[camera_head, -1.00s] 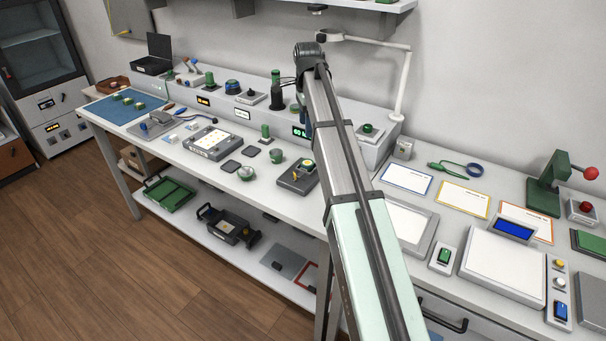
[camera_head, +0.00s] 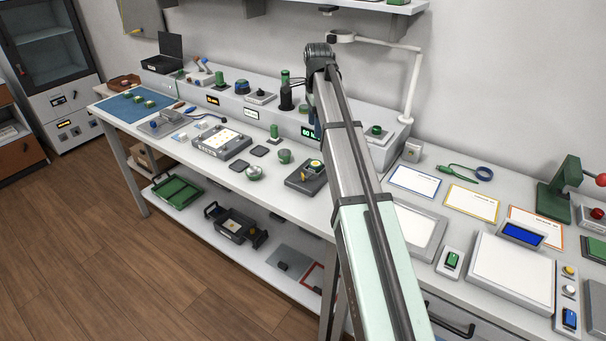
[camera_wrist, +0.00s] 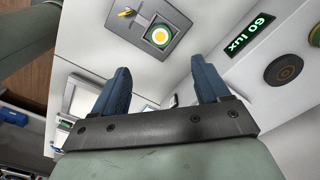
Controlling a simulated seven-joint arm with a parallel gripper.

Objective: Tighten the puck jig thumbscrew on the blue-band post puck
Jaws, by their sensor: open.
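The jig (camera_head: 306,177) is a dark grey block on the bench, just left of my arm in the head view. It also shows at the top of the wrist view (camera_wrist: 143,42). A round puck with a green ring and yellow centre (camera_wrist: 160,36) sits in it. A small yellow-orange part, seemingly the thumbscrew (camera_wrist: 126,12), is beside the puck. I cannot make out a blue band. My gripper (camera_wrist: 163,65) has two blue fingers spread apart with nothing between them. The jig lies beyond the fingertips, apart from them. In the head view my arm largely hides the gripper.
A raised ledge with a green "60 lux" display (camera_wrist: 250,35) runs behind the jig. A green-and-silver round piece (camera_head: 254,173), a green cup (camera_head: 284,156) and a lit tray (camera_head: 221,142) stand to the left. A white lamp arm (camera_head: 412,80) rises behind my arm.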

